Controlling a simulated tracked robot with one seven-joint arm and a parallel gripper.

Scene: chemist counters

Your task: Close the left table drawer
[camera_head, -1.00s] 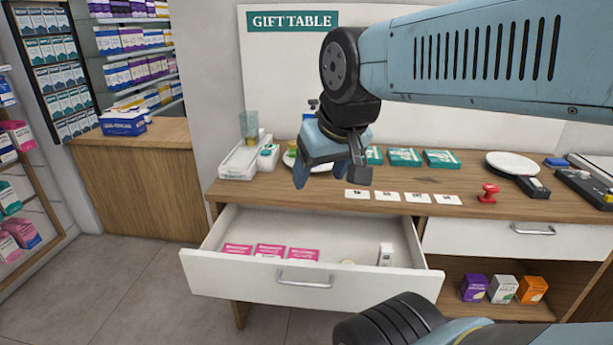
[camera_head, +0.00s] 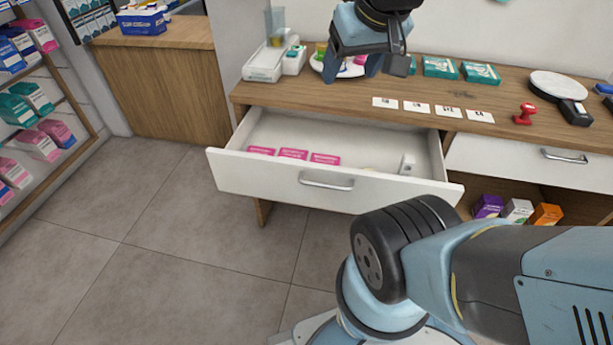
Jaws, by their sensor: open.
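The left table drawer (camera_head: 260,181) is pulled open from the wooden gift table (camera_head: 330,97). Its white front has a metal bar handle (camera_head: 326,181). Inside lie several pink packets (camera_head: 293,154) and a small white item (camera_head: 407,165) at the right. My gripper (camera_head: 367,72) is open and empty, pointing down above the table top, behind the open drawer and apart from its handle. The drawer's right front corner is close to my arm in the picture.
The right drawer (camera_head: 530,161) is shut. Boxes (camera_head: 518,210) stand on the shelf below it. Cards (camera_head: 417,107), a plate (camera_head: 340,66) and a red stamp (camera_head: 524,113) are on the table top. The grey floor (camera_head: 170,235) at front left is clear.

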